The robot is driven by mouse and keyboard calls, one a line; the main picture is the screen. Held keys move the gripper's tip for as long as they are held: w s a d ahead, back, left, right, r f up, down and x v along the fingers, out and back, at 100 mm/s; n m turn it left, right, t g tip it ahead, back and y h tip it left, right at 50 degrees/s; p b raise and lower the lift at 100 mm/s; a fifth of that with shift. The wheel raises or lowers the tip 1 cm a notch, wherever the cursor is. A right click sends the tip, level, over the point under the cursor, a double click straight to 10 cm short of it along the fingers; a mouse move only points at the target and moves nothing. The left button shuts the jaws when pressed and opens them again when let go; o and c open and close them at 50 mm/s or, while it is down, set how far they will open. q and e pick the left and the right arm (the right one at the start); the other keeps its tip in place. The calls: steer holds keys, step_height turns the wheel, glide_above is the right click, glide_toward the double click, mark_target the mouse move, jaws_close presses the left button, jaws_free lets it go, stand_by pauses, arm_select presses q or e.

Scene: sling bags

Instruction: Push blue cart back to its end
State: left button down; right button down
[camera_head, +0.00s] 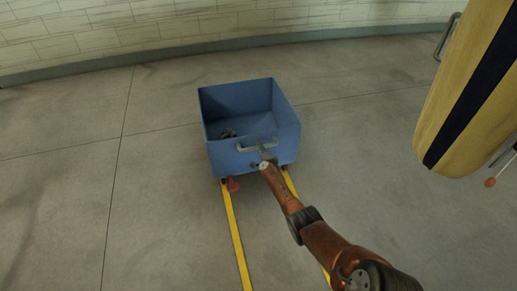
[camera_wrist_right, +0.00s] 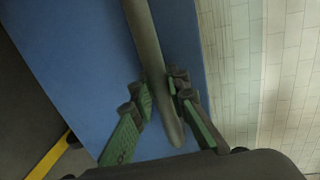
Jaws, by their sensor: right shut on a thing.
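The blue cart (camera_head: 225,158) is an open box standing on the floor between two yellow lines (camera_head: 236,240). A grey bar handle (camera_head: 246,148) is fixed on its near face. My right gripper (camera_head: 266,155) is at the right part of this handle. In the right wrist view, the gripper's green-padded fingers (camera_wrist_right: 162,98) are on either side of the grey handle (camera_wrist_right: 150,50), shut on it, with the cart's blue face (camera_wrist_right: 70,50) behind. My left gripper is not in view.
A small dark thing (camera_head: 229,133) lies inside the cart. A red wedge-like piece (camera_head: 232,184) is at its near left corner. A large yellow body with a dark stripe (camera_head: 470,90) hangs at the right. A pale brick wall (camera_head: 200,25) runs behind; the floor at left is clear.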

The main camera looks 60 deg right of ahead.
steer(key=shift+w+a+f, duration=0.1)
steer(key=shift+a, duration=0.05)
steer(key=c, duration=2.1)
jaws_free()
steer(key=shift+o, duration=1.1)
steer(key=shift+w+a+r, duration=0.15)
steer(key=shift+a+r, duration=0.05)
steer(key=shift+r, duration=0.15)
steer(key=s+f+v, duration=0.1)
steer(key=f+v, duration=0.1)
steer(key=v, duration=1.1)
steer(key=shift+f, duration=0.55)
steer(key=shift+d, duration=0.2)
